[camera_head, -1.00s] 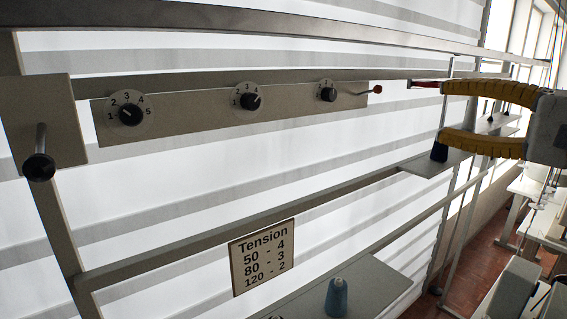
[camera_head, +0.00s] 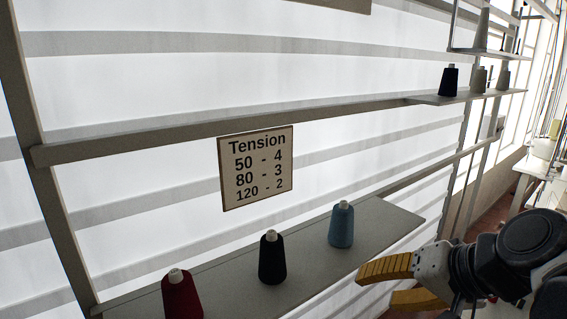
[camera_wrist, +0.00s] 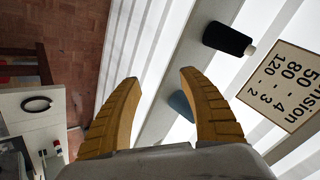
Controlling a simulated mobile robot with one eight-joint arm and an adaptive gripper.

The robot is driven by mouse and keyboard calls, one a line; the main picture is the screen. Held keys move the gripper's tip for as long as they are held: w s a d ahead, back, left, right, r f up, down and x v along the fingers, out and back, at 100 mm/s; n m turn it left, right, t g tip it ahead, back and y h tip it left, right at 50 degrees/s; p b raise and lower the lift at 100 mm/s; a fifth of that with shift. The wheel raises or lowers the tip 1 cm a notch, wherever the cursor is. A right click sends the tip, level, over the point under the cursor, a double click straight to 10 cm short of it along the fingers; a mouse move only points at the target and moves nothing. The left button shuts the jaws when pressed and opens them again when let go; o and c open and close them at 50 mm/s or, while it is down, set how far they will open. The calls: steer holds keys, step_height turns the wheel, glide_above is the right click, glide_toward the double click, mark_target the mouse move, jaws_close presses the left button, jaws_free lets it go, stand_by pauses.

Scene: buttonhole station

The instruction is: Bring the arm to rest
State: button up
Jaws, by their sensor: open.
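My gripper (camera_head: 375,283) is at the lower right of the head view, with its yellow ribbed fingers pointing left. It is to the right of the shelf with the thread cones. In the wrist view my gripper (camera_wrist: 158,85) shows two yellow fingers spread apart with nothing between them. Part of the blue cone (camera_wrist: 180,106) shows beyond the right finger there, partly hidden by it. My arm's dark joint sits behind the gripper at the right edge of the head view.
A shelf (camera_head: 375,222) bears a red cone (camera_head: 182,296), a black cone (camera_head: 271,258) and a blue cone (camera_head: 341,226). A Tension sign (camera_head: 256,167) hangs above. A dark navy cone (camera_head: 449,81) stands on a higher shelf. Brick-red floor (camera_wrist: 75,28) shows in the wrist view.

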steer(key=s+d+f+n+h+b, duration=0.1)
steer(key=f+b, duration=0.5)
steer(key=f, duration=0.7)
steer(key=s+d+f+n+h+b, duration=0.1)
steer(key=s+f+n+h+b, duration=0.2)
steer(key=f+b, duration=0.4)
step_height(320, 180, down, 7)
steer(key=shift+s+d+f+n+h+b, duration=0.1)
steer(key=shift+s+d+n+h+b, duration=0.15)
steer(key=shift+h, duration=0.25)
steer(key=shift+a, duration=0.1)
steer(key=shift+c, duration=0.6)
